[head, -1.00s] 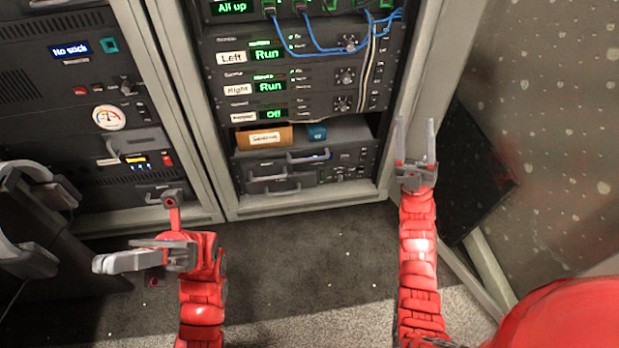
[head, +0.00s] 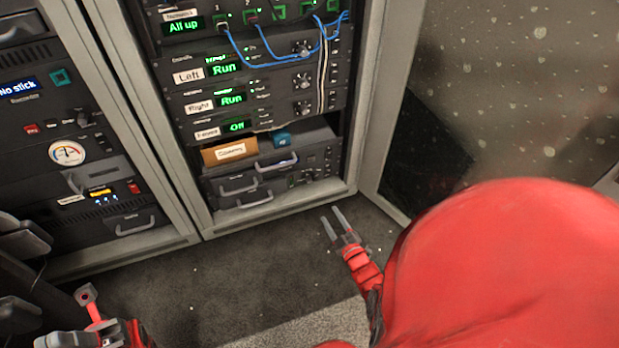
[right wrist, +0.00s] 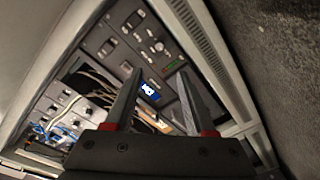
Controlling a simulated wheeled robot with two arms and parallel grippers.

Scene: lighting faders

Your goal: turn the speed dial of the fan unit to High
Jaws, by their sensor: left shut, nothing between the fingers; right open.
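No unit in view carries a label I can read as fan or High, so I cannot tell which one has the speed dial. In the head view the open rack (head: 352,150) holds units with small dark knobs at their right, such as a knob on the Right Run unit (head: 302,81) and one on the Off unit (head: 303,108). My right gripper (head: 333,222) is open and empty, low in front of the rack and apart from it. My left gripper (head: 52,340) is shut and empty at the bottom left edge, partly cut off.
Blue cables (head: 262,62) hang across the upper units. An orange-brown box (head: 228,152) and a small blue box (head: 281,140) sit on a shelf. My red arm fills the lower right. Dark carpet (head: 230,265) lies clear before the racks.

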